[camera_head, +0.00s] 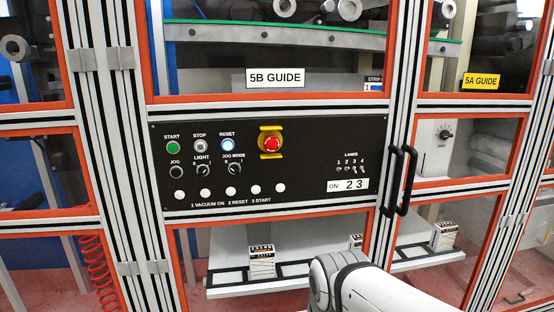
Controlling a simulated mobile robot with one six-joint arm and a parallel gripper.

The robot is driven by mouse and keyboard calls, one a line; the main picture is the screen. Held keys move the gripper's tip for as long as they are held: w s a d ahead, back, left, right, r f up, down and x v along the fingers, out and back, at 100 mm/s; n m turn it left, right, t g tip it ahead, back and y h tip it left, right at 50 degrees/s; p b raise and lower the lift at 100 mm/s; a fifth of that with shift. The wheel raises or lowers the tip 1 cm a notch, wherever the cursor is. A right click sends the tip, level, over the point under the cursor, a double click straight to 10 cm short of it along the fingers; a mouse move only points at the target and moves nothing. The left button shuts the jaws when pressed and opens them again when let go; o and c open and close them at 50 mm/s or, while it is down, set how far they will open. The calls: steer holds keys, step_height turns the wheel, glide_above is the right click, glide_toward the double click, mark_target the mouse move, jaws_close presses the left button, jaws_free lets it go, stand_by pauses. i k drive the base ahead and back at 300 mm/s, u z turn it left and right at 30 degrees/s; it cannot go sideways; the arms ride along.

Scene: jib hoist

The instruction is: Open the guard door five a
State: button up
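The guard door with the yellow 5A GUIDE label (481,81) is on the right. It has clear panes in an orange-edged aluminium frame (460,181) and looks shut. Two upright black handles stand side by side at the frame posts between the 5B and 5A sections. The right handle (408,181) is on the 5A side and the left handle (391,181) is on the 5B side. My white arm shows at the bottom, below the handles. My gripper is not in view, and nothing is seen touching the handles.
A black control panel (270,185) with buttons, switches and a red emergency stop (271,143) lies left of the handles. The white 5B GUIDE label (275,77) is above it. Small striped boxes (261,261) sit on a ledge behind the lower panes.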

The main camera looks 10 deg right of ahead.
mark_target(417, 104)
steer(key=z, duration=0.15)
steer(key=k, duration=0.9)
steer(key=z, duration=0.95)
steer(key=i, duration=1)
steer(key=z, duration=0.1)
